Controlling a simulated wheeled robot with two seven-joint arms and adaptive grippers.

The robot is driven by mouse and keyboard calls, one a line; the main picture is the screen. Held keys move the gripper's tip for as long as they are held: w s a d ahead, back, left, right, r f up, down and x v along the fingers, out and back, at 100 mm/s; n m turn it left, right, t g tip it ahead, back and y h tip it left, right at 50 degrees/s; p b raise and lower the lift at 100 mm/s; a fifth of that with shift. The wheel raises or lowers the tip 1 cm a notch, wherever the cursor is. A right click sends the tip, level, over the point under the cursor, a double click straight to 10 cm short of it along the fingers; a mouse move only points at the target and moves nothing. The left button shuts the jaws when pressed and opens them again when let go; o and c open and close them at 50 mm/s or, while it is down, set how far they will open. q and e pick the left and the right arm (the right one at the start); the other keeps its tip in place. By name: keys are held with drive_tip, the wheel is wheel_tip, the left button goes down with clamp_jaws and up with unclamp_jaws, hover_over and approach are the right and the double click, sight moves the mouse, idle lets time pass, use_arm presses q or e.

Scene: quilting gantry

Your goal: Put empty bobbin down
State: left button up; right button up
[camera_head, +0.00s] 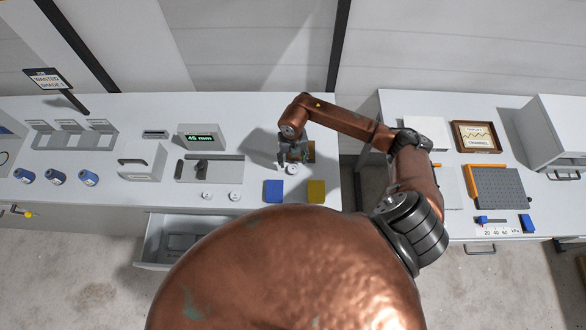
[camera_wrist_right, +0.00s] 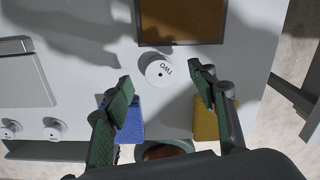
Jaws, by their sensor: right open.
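My right gripper (camera_head: 288,163) is open over the right end of the long grey table (camera_head: 110,196). In the right wrist view its two fingers (camera_wrist_right: 160,92) stand well apart. A white round bobbin (camera_wrist_right: 158,70) with dark lettering on top lies beyond and between the fingertips, with a visible gap on either side. It appears to rest on the table. In the head view the bobbin (camera_head: 291,169) is small beside the gripper. Two more white bobbins (camera_head: 207,195) (camera_head: 235,195) stand at the table's front. My left gripper is not in view.
A blue block (camera_head: 273,191) and a yellow block (camera_head: 316,191) lie in front of the gripper. A brown framed tray (camera_wrist_right: 182,22) is just behind the bobbin. A grey slotted plate (camera_head: 225,171) lies left. An open drawer (camera_head: 185,228) juts out below the table.

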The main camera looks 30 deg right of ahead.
sight(293, 168)
drive_tip(key=f, duration=0.1)
drive_tip(key=f+p, duration=0.1)
drive_tip(key=f, duration=0.1)
drive_tip(key=shift+s+a+f, duration=0.3)
drive_tip(key=shift+s, duration=0.1)
drive_tip(key=shift+f+p, duration=0.3)
drive_tip(key=shift+f, duration=0.25)
drive_tip(key=shift+c, duration=0.5)
drive_tip(key=c, duration=0.9)
drive_tip(key=shift+o, duration=0.2)
drive_tip(key=shift+r, duration=0.1)
